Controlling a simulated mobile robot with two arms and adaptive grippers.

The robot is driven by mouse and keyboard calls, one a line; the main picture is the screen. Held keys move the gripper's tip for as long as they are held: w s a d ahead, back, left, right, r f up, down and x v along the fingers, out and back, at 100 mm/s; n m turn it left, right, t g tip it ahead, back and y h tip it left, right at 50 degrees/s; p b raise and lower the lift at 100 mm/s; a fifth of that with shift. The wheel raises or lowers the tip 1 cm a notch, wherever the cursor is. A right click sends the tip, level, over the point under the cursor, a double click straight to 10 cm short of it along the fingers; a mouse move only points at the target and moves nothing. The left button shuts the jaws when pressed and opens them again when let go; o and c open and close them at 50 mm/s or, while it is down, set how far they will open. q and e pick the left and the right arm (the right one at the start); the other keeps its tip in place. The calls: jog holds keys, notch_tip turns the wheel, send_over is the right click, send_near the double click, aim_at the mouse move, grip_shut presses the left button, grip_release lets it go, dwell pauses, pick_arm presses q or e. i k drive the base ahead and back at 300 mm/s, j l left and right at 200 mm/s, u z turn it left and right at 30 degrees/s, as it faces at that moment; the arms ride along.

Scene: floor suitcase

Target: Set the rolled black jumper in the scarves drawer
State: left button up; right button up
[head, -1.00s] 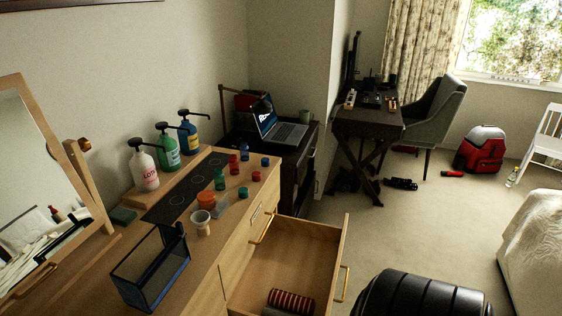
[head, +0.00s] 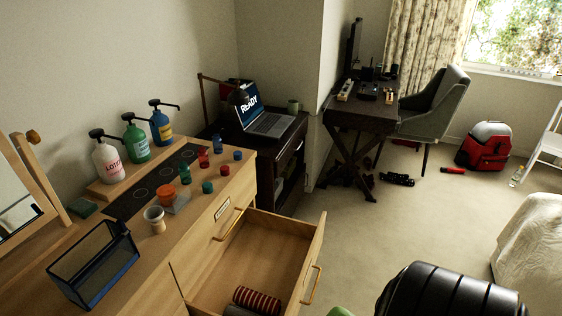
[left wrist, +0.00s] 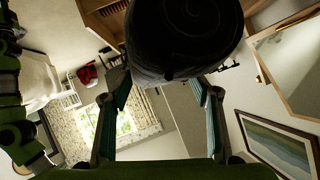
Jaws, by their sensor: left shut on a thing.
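The rolled black jumper (left wrist: 185,35) fills the top middle of the left wrist view, its spiral end facing the camera. My left gripper (left wrist: 165,82) is shut on it, with teal-lined fingers at either side. The jumper cannot be made out for certain in the head view. An open wooden drawer (head: 283,250) juts from the dresser at the lower middle of the head view. A red-and-cream striped roll (head: 257,300) lies in its near part, with a dark grey roll partly cut off beside it. The label (head: 222,209) on the closed drawer above is too small to read.
The dresser top carries a mesh bin (head: 95,262), pump bottles (head: 137,140), a small cup (head: 154,219) and several small coloured pots. A dark desk with a laptop (head: 265,115) stands behind.

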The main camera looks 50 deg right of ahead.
aim_at(269, 266)
jog(key=l+z, duration=0.1)
jog(key=l, duration=0.6)
jog(key=l+z, duration=0.1)
jog(key=l, duration=0.6)
jog(key=i+l+z, duration=0.1)
jog(key=l, duration=0.6)
jog(key=l+z, duration=0.1)
jog(key=l, duration=0.6)
jog(key=i+l+z, duration=0.1)
jog(key=l, duration=0.6)
jog(key=i, duration=0.05)
